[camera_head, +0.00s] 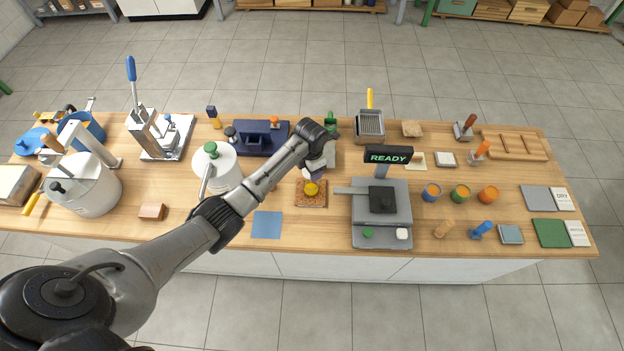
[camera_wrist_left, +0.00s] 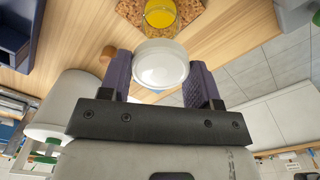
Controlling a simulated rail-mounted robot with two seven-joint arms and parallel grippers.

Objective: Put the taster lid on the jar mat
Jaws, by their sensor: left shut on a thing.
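A white round lid (camera_wrist_left: 161,65) is held between the purple fingers of my left gripper (camera_wrist_left: 160,80), seen in the left wrist view. In the head view my left gripper (camera_head: 314,174) is over the middle of the bench and hides the lid. A small jar with yellow contents (camera_head: 311,188) stands on a speckled brown cork mat (camera_head: 303,203), just in front of the gripper. The jar (camera_wrist_left: 160,14) and mat (camera_wrist_left: 190,10) also show at the top of the wrist view, beyond the lid. A plain blue square mat (camera_head: 267,224) lies empty at the bench's front edge.
A grey scale (camera_head: 382,226) with a READY display (camera_head: 388,155) stands right of the cork mat. A white tank with a green knob (camera_head: 216,170) stands to the left. A dark blue rack (camera_head: 262,138) is behind. Several coloured pots (camera_head: 460,194) stand further right.

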